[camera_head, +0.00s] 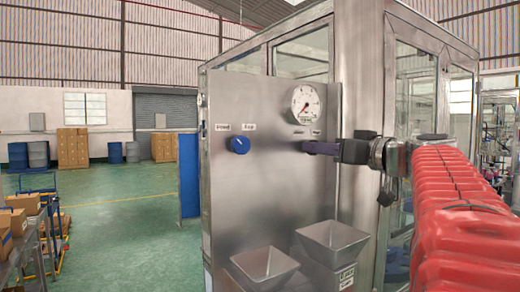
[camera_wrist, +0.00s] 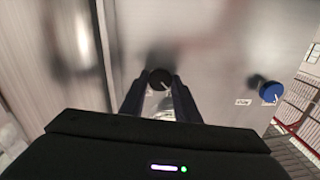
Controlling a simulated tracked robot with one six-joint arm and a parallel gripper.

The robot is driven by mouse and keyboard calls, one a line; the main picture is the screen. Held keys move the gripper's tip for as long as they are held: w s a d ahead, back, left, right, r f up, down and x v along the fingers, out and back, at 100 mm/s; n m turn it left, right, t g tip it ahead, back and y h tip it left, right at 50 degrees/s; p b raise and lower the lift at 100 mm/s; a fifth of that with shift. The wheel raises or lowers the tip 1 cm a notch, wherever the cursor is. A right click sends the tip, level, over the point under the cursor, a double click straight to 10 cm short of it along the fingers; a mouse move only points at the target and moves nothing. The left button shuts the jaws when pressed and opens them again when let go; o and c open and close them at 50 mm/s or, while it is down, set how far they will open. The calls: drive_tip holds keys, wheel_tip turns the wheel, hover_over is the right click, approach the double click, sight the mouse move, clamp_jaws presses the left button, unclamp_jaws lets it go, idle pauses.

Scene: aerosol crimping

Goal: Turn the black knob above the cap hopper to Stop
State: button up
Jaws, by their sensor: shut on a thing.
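The black knob (camera_wrist: 160,77) sits on the steel panel, between the two fingertips of my gripper (camera_wrist: 159,88) in the wrist view. My gripper is shut on it. In the head view my gripper (camera_head: 309,148) reaches the panel from the right, and its fingers hide most of the knob. Two small labels show just above it, too small to read surely. The knob's pointer direction cannot be told. A steel hopper (camera_head: 332,238) stands below the knob on the panel's front.
A blue knob (camera_head: 240,145) with two labels sits left on the same panel, also in the wrist view (camera_wrist: 270,91). A round gauge (camera_head: 306,104) is above my gripper. A second hopper (camera_head: 264,264) is lower left. Green floor left of the machine is mostly open.

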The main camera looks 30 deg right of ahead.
drive_tip(key=shift+o, duration=0.4)
drive_tip(key=shift+a, duration=0.4)
drive_tip(key=shift+d, duration=0.2)
drive_tip(key=shift+c, duration=0.4)
drive_tip(key=shift+d, duration=0.1)
drive_tip(key=shift+r, duration=0.1)
drive_tip(key=shift+d+f+m, duration=0.1)
drive_tip(key=shift+d+m, duration=0.05)
drive_tip(key=shift+m, duration=4.4)
drive_tip(key=shift+d+f+m, duration=0.1)
drive_tip(key=shift+d+m, duration=0.05)
drive_tip(key=shift+m, duration=4.4)
